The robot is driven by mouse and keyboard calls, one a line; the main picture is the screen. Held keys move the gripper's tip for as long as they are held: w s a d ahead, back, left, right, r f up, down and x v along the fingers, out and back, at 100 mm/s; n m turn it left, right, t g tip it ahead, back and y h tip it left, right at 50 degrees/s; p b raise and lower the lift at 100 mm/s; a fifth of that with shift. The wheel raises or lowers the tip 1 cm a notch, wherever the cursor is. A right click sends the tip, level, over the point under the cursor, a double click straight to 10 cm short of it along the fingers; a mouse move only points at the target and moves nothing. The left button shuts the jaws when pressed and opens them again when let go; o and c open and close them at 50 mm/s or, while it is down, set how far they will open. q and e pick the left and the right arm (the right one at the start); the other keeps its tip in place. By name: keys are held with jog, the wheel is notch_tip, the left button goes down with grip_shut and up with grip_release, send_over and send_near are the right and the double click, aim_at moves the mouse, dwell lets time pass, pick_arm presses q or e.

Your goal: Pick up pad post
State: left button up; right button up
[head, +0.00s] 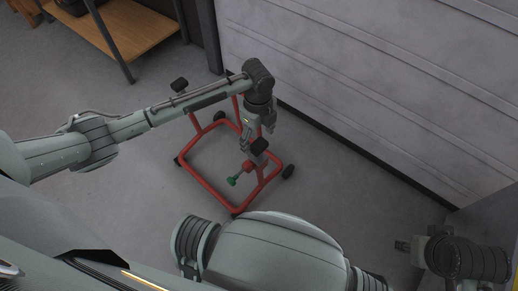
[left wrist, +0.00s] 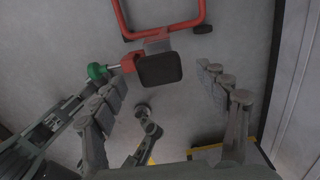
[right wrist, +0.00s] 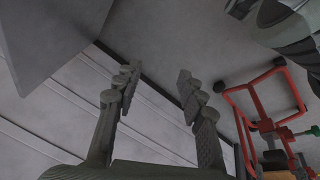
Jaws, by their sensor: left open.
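The red wheeled stand (head: 205,181) is on the grey floor by the wall. A pad post with a black square pad (head: 259,146) rises from its near right side, and a green knob (head: 232,181) sticks out beside it. My left gripper (head: 262,136) is open and points down over this pad. In the left wrist view the black pad (left wrist: 160,69) lies between and beyond the open fingers (left wrist: 165,90), with the green knob (left wrist: 97,71) to its left. A second black pad (head: 179,85) is at the stand's far side. My right gripper (right wrist: 157,82) is open and empty, away from the stand.
A pale panelled wall (head: 370,80) stands close behind and right of the stand. A wooden shelf (head: 125,32) with dark legs is at the upper left. The red stand also shows at the right of the right wrist view (right wrist: 238,88). Floor around the stand is clear.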

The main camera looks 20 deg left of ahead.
aim_at(258, 145)
pick_arm(q)
jog(key=f, duration=0.4)
jog(key=shift+s+d+b, duration=0.1)
jog(key=shift+s+b, duration=0.1)
jog(key=shift+b, duration=0.15)
jog(key=shift+f, duration=0.3)
jog(key=shift+w, duration=0.1)
jog(key=c, duration=1.4)
pick_arm(e)
notch_tip(258, 145, up, 2)
jog(key=shift+s+r, duration=0.1)
